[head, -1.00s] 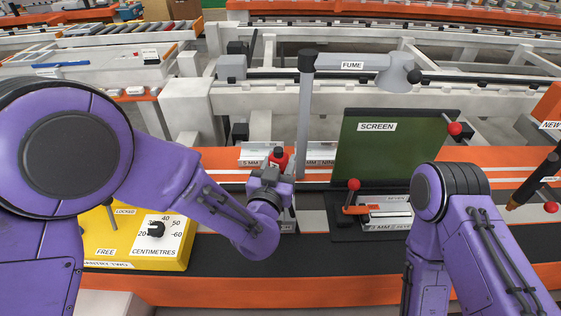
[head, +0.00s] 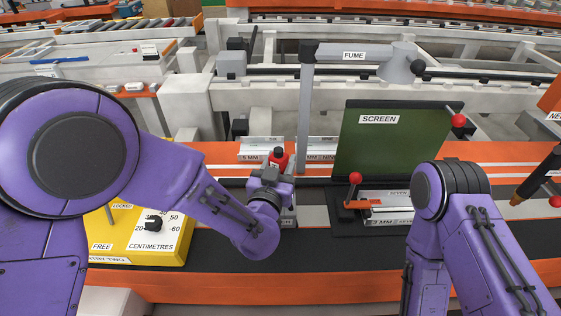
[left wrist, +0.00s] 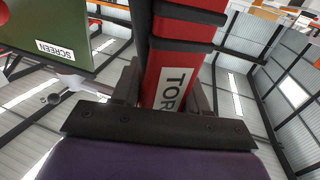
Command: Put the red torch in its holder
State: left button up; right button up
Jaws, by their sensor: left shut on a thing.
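The red torch (head: 278,159) is in my left gripper (head: 270,176), above the dark bench strip near the middle of the head view. Only its red body and dark top show there, above the gripper. In the left wrist view the red torch (left wrist: 186,60) stands between the two fingers of the left gripper (left wrist: 165,90), with dark bands and a white label partly reading "TOR". The fingers are shut on it. Its lower end is hidden. I cannot make out a holder for it. My right gripper is out of the picture; only the right arm shows.
A yellow box (head: 120,250) with a dial stands left. A dark green screen (head: 385,150) stands right of the torch, with a red-knobbed clamp (head: 355,190) in front. A grey fume post (head: 305,110) rises behind. Labelled white blocks (head: 258,148) lie behind the torch.

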pick_arm(q)
jog(key=shift+f, duration=0.35)
jog(key=shift+f+b, duration=0.1)
jog(key=shift+b, duration=0.2)
jog(key=shift+f+b, duration=0.55)
jog(key=shift+f, duration=0.15)
jog(key=o, duration=1.1)
jog(key=shift+o, duration=0.2)
jog(key=b+v, duration=0.2)
jog(key=v, duration=0.8)
jog(key=shift+s, duration=0.25)
